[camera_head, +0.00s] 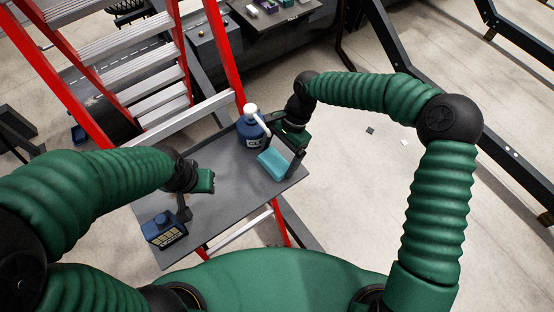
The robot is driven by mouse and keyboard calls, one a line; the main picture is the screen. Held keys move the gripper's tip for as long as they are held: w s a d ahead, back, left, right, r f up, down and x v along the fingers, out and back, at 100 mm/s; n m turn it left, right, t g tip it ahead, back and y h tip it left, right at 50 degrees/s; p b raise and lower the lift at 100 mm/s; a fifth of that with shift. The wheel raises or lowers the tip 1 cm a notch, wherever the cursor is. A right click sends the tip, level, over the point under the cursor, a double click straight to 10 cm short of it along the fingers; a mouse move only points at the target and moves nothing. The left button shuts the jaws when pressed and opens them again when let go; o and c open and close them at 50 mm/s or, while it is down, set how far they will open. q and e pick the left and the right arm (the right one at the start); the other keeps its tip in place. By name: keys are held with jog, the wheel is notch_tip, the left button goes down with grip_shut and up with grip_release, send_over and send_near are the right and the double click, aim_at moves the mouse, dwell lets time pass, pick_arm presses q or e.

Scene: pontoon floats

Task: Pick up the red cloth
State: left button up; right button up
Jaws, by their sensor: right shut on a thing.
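I see no red cloth; the only cloth-like thing is a teal, folded or block-shaped piece (273,165) at the right end of the grey platform (232,205). My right gripper (285,158) is shut on this teal piece, with a dark finger along its right side. The piece is at or just above the platform; I cannot tell if it touches. My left gripper (186,208) is over the platform's left part, beside a dark blue box-shaped thing (163,230). Its fingers show too poorly to tell whether they are open.
A blue bottle with a white cap (251,128) stands close beside my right gripper. A red stepladder (222,55) rises behind the platform. A grey control box (208,40) and a dark tray with small items (275,12) are at the back. Open floor lies to the right.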

aim_at(275, 158)
pick_arm(q)
jog(key=shift+a+r, duration=0.1)
jog(key=shift+a, duration=0.15)
pick_arm(e)
jog(key=shift+a+r, duration=0.2)
jog(key=p+v, duration=0.3)
jog(key=shift+w+r+p, duration=0.15)
jog(key=shift+r+p, duration=0.15)
pick_arm(q)
jog(key=shift+w+d+r+p, duration=0.1)
jog(key=shift+r+p, duration=0.25)
jog(key=shift+r, duration=0.8)
jog(key=shift+d+r+p, duration=0.1)
jog(key=shift+r+p, duration=0.2)
jog(key=shift+r, duration=0.85)
pick_arm(e)
jog(key=w+d, duration=1.1)
jog(key=d, duration=0.2)
jog(key=shift+w+f, duration=0.1)
jog(key=shift+f, duration=0.05)
